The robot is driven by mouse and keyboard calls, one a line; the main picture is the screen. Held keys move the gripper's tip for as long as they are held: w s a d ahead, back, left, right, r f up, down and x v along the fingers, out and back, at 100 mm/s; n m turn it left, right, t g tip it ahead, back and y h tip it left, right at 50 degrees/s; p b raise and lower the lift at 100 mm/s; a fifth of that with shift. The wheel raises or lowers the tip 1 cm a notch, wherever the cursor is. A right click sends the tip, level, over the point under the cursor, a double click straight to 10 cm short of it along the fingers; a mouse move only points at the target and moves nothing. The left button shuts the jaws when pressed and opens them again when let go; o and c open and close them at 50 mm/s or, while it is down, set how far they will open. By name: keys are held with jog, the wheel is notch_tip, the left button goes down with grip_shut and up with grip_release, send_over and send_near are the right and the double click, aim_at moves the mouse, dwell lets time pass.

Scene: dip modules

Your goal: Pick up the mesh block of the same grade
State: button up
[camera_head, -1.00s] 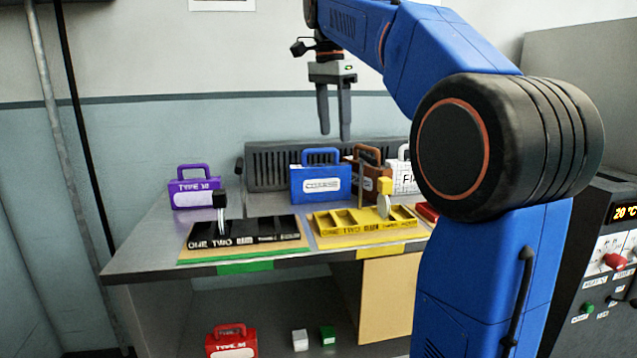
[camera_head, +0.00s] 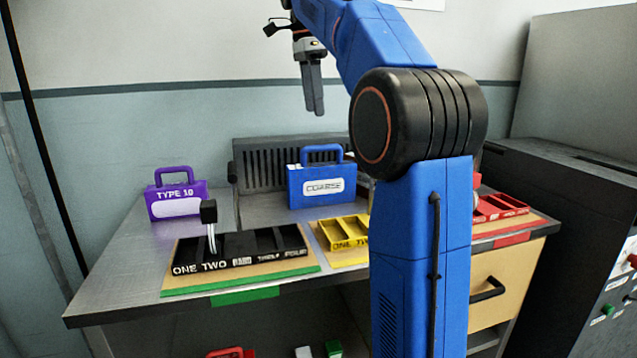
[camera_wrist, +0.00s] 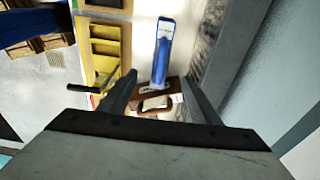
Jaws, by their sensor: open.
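My gripper (camera_head: 314,112) hangs open and empty, high above the back of the bench, fingers pointing down. In the wrist view its fingers (camera_wrist: 158,100) are spread, with a brown case (camera_wrist: 155,104) and the blue case (camera_wrist: 161,50) far below. The blue case (camera_head: 322,186), labelled COARSE, stands upright on the bench. A white block (camera_head: 303,352) and a green block (camera_head: 333,348) show partly at the bottom edge, below the bench top. I cannot tell which thing is the mesh block.
A black tray (camera_head: 240,262) with a black-topped tool (camera_head: 209,222) sits front left. A yellow tray (camera_head: 345,247) is partly hidden by my arm; a red tray (camera_head: 500,207) is right. A purple TYPE 10 case (camera_head: 175,207) stands left. A red case (camera_head: 232,352) shows below.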

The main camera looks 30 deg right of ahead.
send_over(320, 165)
jog(key=f, duration=1)
jog(key=shift+a, duration=0.2)
jog(key=shift+w+d+f, duration=0.1)
jog(key=shift+d+f, duration=0.1)
jog(key=shift+f, duration=1.25)
jog(key=shift+w+d+f, duration=0.1)
jog(key=shift+d+f, duration=0.05)
jog(key=shift+f, duration=1.25)
grip_shut()
